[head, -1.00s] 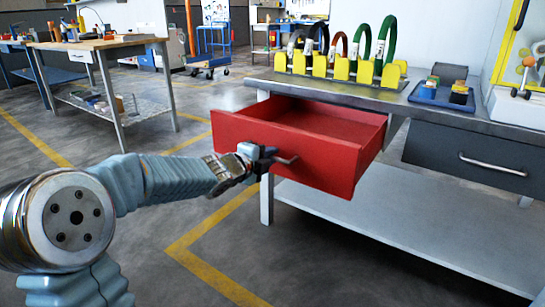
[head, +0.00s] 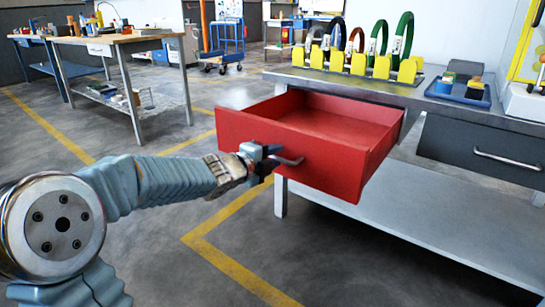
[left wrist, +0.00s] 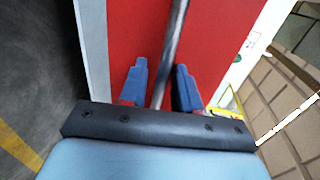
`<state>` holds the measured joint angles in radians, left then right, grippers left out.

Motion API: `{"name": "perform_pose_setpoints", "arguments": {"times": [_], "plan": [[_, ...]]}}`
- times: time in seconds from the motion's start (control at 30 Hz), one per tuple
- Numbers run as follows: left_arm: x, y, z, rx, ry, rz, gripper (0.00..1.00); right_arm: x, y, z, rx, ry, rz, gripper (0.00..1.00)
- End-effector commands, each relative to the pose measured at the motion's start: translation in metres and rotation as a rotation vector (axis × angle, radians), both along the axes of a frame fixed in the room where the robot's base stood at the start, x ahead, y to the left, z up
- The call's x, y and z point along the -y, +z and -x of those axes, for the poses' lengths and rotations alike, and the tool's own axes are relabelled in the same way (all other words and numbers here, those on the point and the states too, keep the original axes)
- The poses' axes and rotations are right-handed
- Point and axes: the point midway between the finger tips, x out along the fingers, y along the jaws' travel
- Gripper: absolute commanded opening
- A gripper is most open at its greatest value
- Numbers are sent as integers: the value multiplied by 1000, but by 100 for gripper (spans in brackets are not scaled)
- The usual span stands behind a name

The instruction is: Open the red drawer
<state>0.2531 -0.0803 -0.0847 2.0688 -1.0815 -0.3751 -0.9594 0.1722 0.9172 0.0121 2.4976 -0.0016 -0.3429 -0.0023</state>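The red drawer (head: 300,162) is pulled well out of the workbench, and its inside looks empty. Its metal bar handle (head: 290,160) is on the front. My left gripper (head: 266,157) is at the left part of this handle. In the left wrist view the handle bar (left wrist: 175,35) passes between the two blue fingers of my left gripper (left wrist: 162,85). The fingers stand apart, with a visible gap on the left side of the bar and little on the right. The drawer's red front (left wrist: 215,40) is just beyond. My right gripper is not in view.
The workbench (head: 345,88) carries a yellow rack (head: 365,62) with coils and a blue tray (head: 460,92). A grey drawer (head: 480,150) is shut at right. A wooden-top table (head: 115,40) stands at back left. The floor left of the drawer is free.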

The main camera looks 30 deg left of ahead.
Motion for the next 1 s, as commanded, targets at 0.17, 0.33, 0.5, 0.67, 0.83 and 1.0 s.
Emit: {"name": "perform_pose_setpoints", "arguments": {"times": [0.17,0.33,0.5,0.67,0.83,1.0], "plan": [[0,0,0,1,0,0,32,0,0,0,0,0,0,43],[-1,3,5,2,0,-2,32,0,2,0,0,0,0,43],[-4,12,35,2,3,-1,32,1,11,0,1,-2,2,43],[-6,22,75,3,3,-1,32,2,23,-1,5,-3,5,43],[-9,27,110,3,2,1,32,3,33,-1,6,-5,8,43],[-10,30,130,2,1,0,32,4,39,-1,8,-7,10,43]]}}
